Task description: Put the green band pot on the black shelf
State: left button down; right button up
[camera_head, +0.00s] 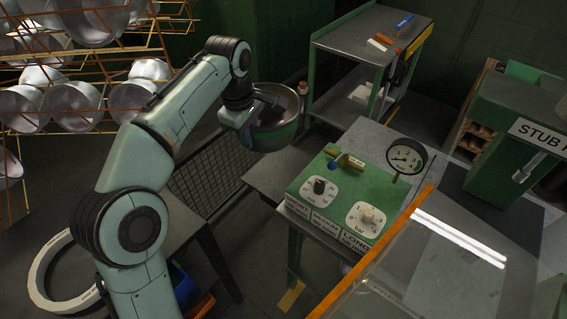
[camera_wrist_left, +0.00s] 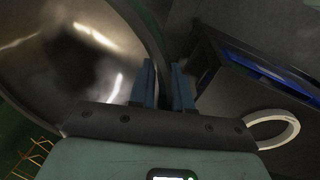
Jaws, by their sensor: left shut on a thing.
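A steel pot with a green band (camera_head: 275,137) hangs in the air right of my left arm, its shiny inside partly showing from above. My left gripper (camera_head: 248,118) is shut on its rim at the pot's left side. In the left wrist view the pot (camera_wrist_left: 75,60) fills the upper left, and its rim runs between the two blue-grey fingers of the gripper (camera_wrist_left: 164,85). I cannot tell for certain which surface is the black shelf; a dark grey low surface (camera_head: 268,180) lies below the pot. My right gripper is out of view.
Orange wire racks (camera_head: 105,58) with several steel pots stand at the left. A green cart (camera_head: 372,38) stands behind the pot. A green control box (camera_head: 345,195) with dials and a gauge (camera_head: 406,155) is at the right. A white ring (camera_head: 62,302) lies lower left.

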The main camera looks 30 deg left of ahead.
pick_arm(q)
notch_tip(320, 180, down, 20)
jog(key=b, duration=0.5)
jog(key=shift+r, duration=0.2)
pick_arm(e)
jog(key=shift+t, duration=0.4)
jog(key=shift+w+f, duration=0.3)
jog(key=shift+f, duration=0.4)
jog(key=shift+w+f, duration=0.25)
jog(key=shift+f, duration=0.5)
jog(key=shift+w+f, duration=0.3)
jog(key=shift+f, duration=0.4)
pick_arm(q)
jog(key=shift+s+f, duration=0.1)
jog(key=shift+f, duration=0.05)
jog(key=c, duration=1.1)
grip_release()
jog(key=r, duration=0.4)
jog(key=s+r+p, duration=0.1)
jog(key=r, duration=0.3)
jog(key=r+p, duration=0.1)
jog(key=r, duration=0.3)
jog(key=shift+s, duration=0.4)
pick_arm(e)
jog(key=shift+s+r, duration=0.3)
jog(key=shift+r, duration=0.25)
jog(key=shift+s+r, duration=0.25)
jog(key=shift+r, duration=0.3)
pick_arm(q)
jog(key=shift+d, duration=0.1)
